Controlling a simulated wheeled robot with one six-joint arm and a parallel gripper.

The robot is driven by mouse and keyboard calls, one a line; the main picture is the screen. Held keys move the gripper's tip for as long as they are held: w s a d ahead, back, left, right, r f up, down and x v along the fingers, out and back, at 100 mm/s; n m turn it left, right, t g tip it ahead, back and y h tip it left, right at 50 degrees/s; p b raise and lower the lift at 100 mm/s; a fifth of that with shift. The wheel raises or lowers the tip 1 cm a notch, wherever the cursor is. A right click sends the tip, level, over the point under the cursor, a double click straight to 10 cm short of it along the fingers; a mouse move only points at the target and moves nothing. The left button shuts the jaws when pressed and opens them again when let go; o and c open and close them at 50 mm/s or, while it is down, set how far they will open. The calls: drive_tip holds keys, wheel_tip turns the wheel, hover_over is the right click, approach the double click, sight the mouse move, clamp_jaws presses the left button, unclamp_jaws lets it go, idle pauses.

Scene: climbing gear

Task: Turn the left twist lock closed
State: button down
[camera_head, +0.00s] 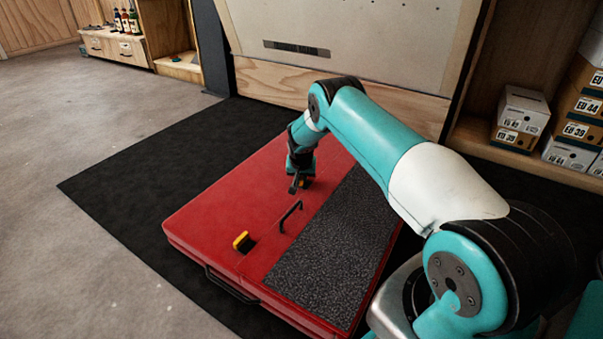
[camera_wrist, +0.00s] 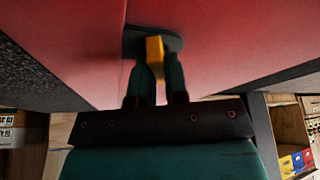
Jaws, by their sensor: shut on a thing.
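A red case (camera_head: 215,205) lies flat on a black mat. A yellow twist lock (camera_wrist: 155,50) on a dark round base shows in the wrist view. My gripper (camera_wrist: 157,72) is shut on this lock, one finger on either side of the knob. In the head view my gripper (camera_head: 299,184) points down at the far part of the case, and the held lock is mostly hidden there. A second yellow twist lock (camera_head: 241,242) stands free near the front edge of the case. The held knob's exact turn angle is hard to tell.
A black handle (camera_head: 290,215) stands up between the two locks, close to my gripper. A dark rough panel (camera_head: 330,250) covers the right part of the case. Another handle (camera_head: 230,285) is on the front side. Shoe boxes (camera_head: 522,115) fill shelves at right.

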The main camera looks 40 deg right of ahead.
drive_tip(key=m+g+b, duration=0.1)
drive_tip(key=m, duration=0.1)
drive_tip(key=m+h, duration=0.1)
drive_tip(key=m, duration=0.2)
drive_tip(key=shift+g+b, duration=0.35)
drive_tip(key=shift+g, duration=0.05)
drive_tip(key=shift+m, duration=0.4)
drive_tip(key=c, duration=1.1)
unclamp_jaws()
drive_tip(key=shift+c, duration=0.2)
drive_tip(key=p+v, duration=1)
drive_tip(key=v, duration=0.7)
drive_tip(key=shift+a+r, duration=0.2)
drive_tip(key=shift+a, duration=0.05)
drive_tip(key=shift+w, duration=0.15)
